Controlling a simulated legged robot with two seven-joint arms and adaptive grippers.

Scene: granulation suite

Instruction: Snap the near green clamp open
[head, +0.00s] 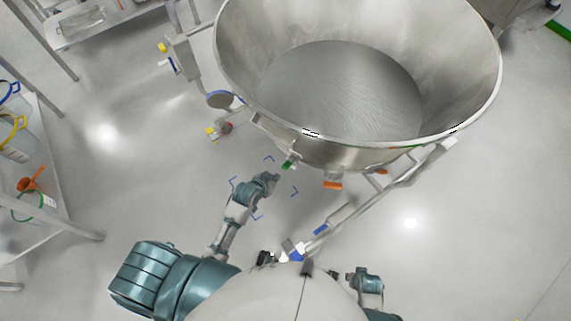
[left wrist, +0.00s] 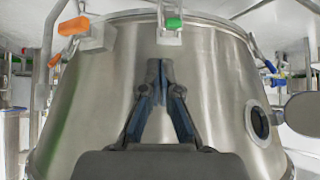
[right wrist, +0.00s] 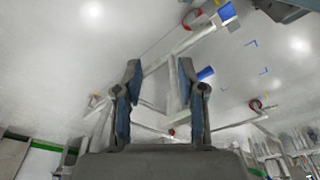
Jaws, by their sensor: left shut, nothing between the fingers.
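The near green clamp (head: 288,165) is on the near rim of the large steel bowl (head: 345,152). In the left wrist view the green clamp (left wrist: 173,23) sits on a bracket at the top of the bowl's wall. My left gripper (head: 274,178) is shut and empty, just below and left of the clamp in the head view. In the left wrist view its fingertips (left wrist: 160,64) meet below the clamp, with a visible gap between them and it. My right gripper (right wrist: 158,70) is open, its fingers apart with nothing between them.
An orange clamp (head: 333,184) is on the rim right of the green one. A steel frame bar (head: 355,205) runs diagonally below the bowl. A shelf with coloured-handled containers (head: 14,130) stands at the left.

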